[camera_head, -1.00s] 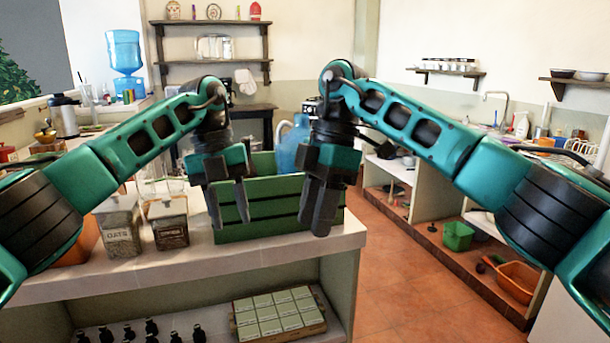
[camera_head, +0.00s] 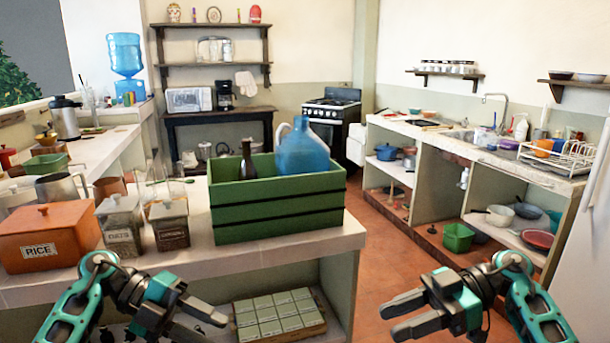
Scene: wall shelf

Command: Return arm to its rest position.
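My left gripper (camera_head: 207,326) is low in the head view, left of centre, in front of the counter's lower shelf. Its fingers point right; I cannot tell clearly how far apart they are. My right gripper (camera_head: 386,318) is low and right of centre, over the floor in front of the counter's right end. Its two fingers point left with a gap between them, and nothing is between them. Both arms are bent and folded low, clear of the countertop.
A green crate (camera_head: 280,217) holding a blue jug (camera_head: 303,150) and a dark bottle (camera_head: 248,162) stands on the counter (camera_head: 270,261). An orange rice box (camera_head: 45,236) and jars stand left of it. Open floor (camera_head: 400,275) lies to the right.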

